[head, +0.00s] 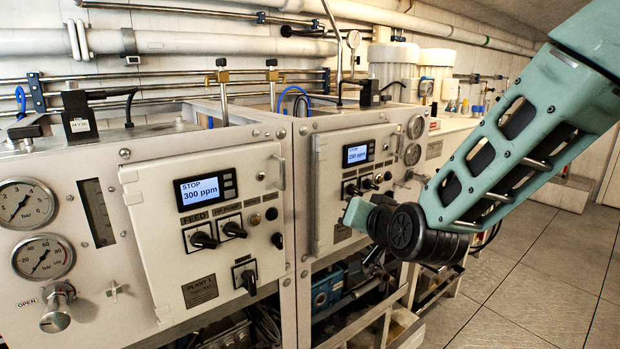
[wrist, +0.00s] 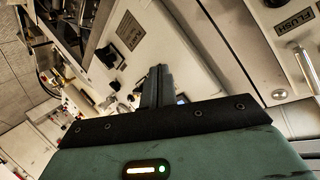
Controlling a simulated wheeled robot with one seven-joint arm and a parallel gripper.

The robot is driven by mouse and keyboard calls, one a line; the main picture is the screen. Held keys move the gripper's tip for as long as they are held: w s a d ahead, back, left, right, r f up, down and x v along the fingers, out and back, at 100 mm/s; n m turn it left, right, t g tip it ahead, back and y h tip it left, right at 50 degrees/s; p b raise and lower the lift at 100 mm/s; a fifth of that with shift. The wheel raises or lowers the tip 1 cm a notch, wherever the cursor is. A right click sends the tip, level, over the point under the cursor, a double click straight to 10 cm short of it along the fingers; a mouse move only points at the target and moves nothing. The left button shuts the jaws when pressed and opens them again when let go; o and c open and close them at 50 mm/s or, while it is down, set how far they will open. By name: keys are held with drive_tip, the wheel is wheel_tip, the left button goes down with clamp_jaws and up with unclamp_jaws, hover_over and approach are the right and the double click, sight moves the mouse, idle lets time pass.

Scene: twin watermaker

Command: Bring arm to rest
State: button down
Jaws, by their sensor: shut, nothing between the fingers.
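My arm (head: 510,150), a teal lattice link with a black joint, reaches in from the upper right of the head view. Its wrist end hangs in front of the right-hand control panel (head: 325,160) and hides part of its lower right side. In the wrist view my gripper (wrist: 158,72) shows as two dark fingers pressed together, with nothing between them. The fingers point towards a pale panel face, and I cannot tell the gap. In the head view the fingers are not clear.
The left panel (head: 150,200) has a display reading 300 ppm, several knobs and a handle. Pressure gauges (head: 25,205) and a valve knob (head: 56,308) sit at far left. A FLUSH label (wrist: 293,20) shows in the wrist view. Open floor (head: 540,290) lies at right.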

drive_tip(key=s+a+f+n+g+b, duration=0.1)
drive_tip(key=s+f+n+g, duration=0.25)
drive_tip(key=s, duration=0.55)
drive_tip(key=s+a+f+n+g+b, duration=0.1)
drive_tip(key=s+a+f+n+g, duration=0.25)
drive_tip(key=s, duration=0.65)
drive_tip(key=s+d+f+n+g+h+b, duration=0.1)
drive_tip(key=s+d+f+n+g+h, duration=0.2)
drive_tip(key=s, duration=1)
drive_tip(key=d+g, duration=0.3)
drive_tip(key=d, duration=0.2)
drive_tip(key=shift+s+d+f+b, duration=0.25)
drive_tip(key=shift+d+b, duration=0.1)
drive_tip(key=shift+b, duration=0.05)
